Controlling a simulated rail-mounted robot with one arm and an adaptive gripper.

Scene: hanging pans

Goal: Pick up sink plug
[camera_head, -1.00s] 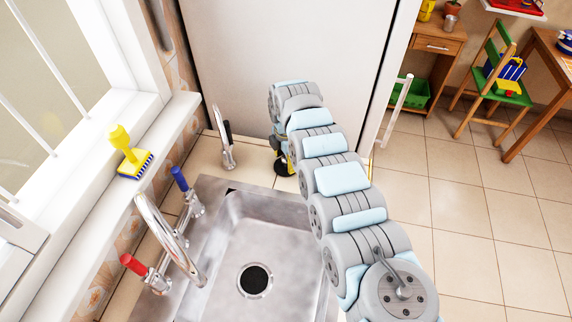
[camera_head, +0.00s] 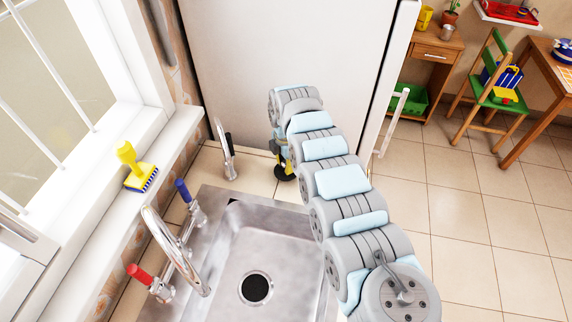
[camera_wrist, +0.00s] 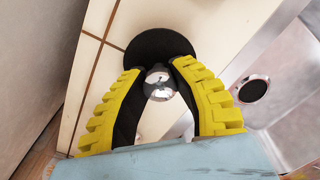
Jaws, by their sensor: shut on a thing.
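The sink plug is a black disc with a shiny metal knob on top. In the wrist view the sink plug (camera_wrist: 148,46) is between the fingertips, with its knob in the middle. My gripper (camera_wrist: 157,75) has yellow ridged fingers with black inner pads and is shut on the plug. In the head view my gripper (camera_head: 281,158) is at the far end of the arm, and the plug (camera_head: 284,173) shows below it, over the tiled counter behind the sink. I cannot tell whether the plug touches the counter.
The metal sink (camera_head: 225,262) has an open dark drain (camera_head: 255,288). Its curved tap (camera_head: 172,240) with red and blue handles is at left. A small faucet (camera_head: 225,150) stands left of my gripper. A white fridge (camera_head: 270,50) is behind.

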